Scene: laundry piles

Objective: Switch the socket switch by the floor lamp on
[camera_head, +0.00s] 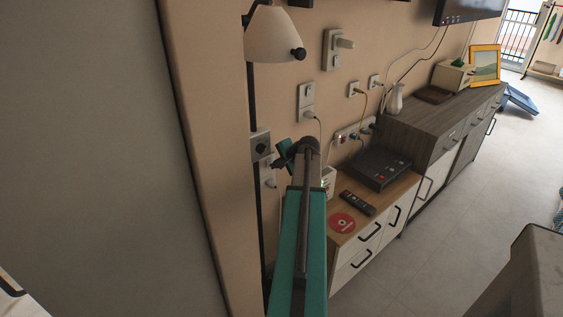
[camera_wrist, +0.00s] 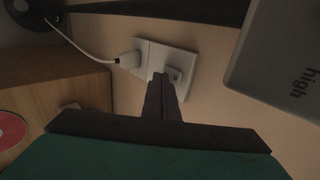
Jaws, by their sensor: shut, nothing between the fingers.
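The floor lamp (camera_head: 273,36) has a pale shade and a thin dark pole at the left of the head view. Beside the pole is a white wall socket (camera_head: 269,171) with a plug, partly hidden by my gripper. In the wrist view the socket plate (camera_wrist: 189,63) shows a white plug with a cord on its left half and the small switch (camera_wrist: 175,74) on its right half. My gripper (camera_head: 277,163) is shut and empty. Its fingertips (camera_wrist: 161,77) are at the plate, just left of the switch; contact cannot be told. The switch's position is unclear.
A grey box marked "high" (camera_wrist: 285,55) juts out at the right of the wrist view. A wooden cabinet (camera_head: 372,218) with a remote (camera_head: 358,203), a red disc (camera_head: 342,223) and a black device (camera_head: 378,168) stands right of my arm. Other sockets (camera_head: 308,103) line the wall.

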